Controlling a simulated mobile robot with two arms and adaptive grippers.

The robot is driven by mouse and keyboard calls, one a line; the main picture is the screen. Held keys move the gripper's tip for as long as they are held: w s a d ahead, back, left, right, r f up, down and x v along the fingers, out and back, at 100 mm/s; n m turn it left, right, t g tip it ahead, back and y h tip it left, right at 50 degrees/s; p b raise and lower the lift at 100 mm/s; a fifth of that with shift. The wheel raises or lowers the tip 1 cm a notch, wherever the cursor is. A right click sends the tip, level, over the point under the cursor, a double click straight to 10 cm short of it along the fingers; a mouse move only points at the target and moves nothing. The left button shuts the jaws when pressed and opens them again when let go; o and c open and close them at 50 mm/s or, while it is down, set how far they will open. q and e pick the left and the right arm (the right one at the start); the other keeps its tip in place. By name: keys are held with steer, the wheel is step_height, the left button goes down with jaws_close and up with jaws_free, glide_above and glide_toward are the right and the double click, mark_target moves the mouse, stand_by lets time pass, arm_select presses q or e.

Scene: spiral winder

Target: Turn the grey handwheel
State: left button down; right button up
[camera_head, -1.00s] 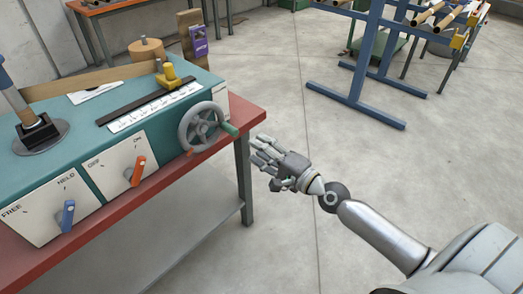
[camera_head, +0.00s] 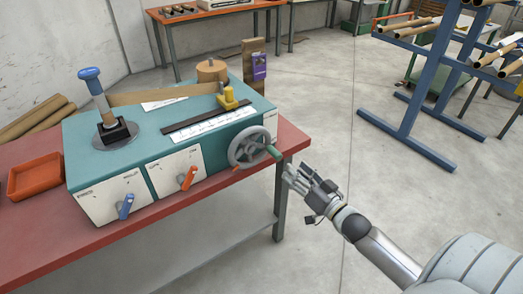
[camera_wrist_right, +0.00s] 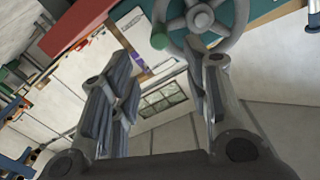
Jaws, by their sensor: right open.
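The grey handwheel (camera_head: 249,147) is on the front of the teal winder box, near its right end. Its green handle (camera_head: 274,152) sticks out to the right. My right gripper (camera_head: 290,172) is open and empty, just right of and a little below the green handle; I cannot tell whether they touch. In the right wrist view the handwheel (camera_wrist_right: 198,16) is at the top, beyond my open fingers (camera_wrist_right: 162,85), with the green handle (camera_wrist_right: 159,38) between the fingers' directions, nearer the left one. My left gripper is out of view.
The winder box (camera_head: 150,150) stands on a red-topped bench (camera_head: 60,235). It carries a blue lever (camera_head: 125,207) and an orange lever (camera_head: 188,178). An orange tray (camera_head: 35,176) lies at the left. A blue rack (camera_head: 420,90) stands at the back right. The floor between is free.

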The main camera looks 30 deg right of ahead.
mark_target(280, 158)
steer(key=w, duration=0.7)
steer(key=w+a, duration=0.1)
steer(key=w, duration=0.2)
steer(key=shift+w, duration=0.4)
jaws_close()
